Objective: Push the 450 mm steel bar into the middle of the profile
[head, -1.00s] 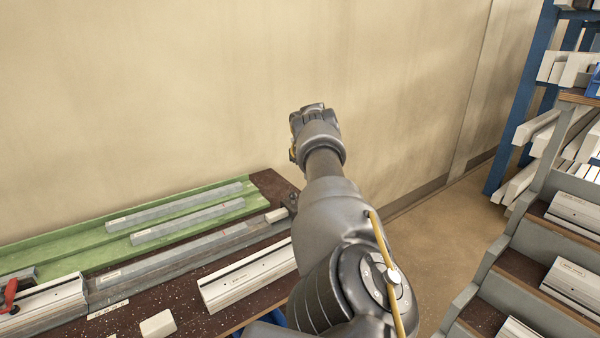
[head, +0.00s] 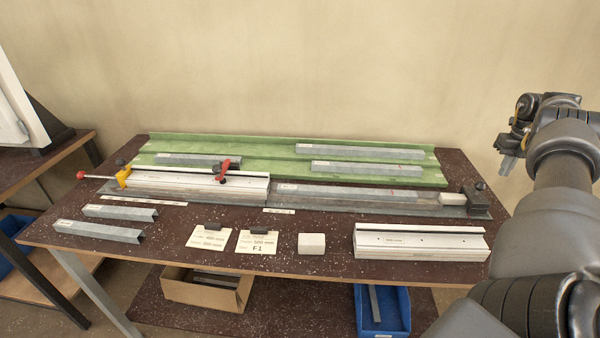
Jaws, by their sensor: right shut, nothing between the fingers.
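A white profile (head: 215,183) lies in the grey clamp fixture (head: 235,201) on the left of the bench, with a red-handled clamp (head: 228,170) at it. A grey steel bar (head: 345,193) lies in line with the profile, its left end close to the profile's right end; I cannot tell whether it reaches inside. I cannot read its length. My right gripper (head: 511,152) is shut and empty, held up at the right beyond the fixture's dark end stop (head: 480,196), touching nothing. My left gripper is not in view.
A green tray (head: 270,160) behind holds several bars. Two short bars (head: 110,221) lie at front left. Two cards (head: 257,242), a pale block (head: 312,243) and another profile (head: 420,243) lie in front. A small white block (head: 453,199) sits by the stop.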

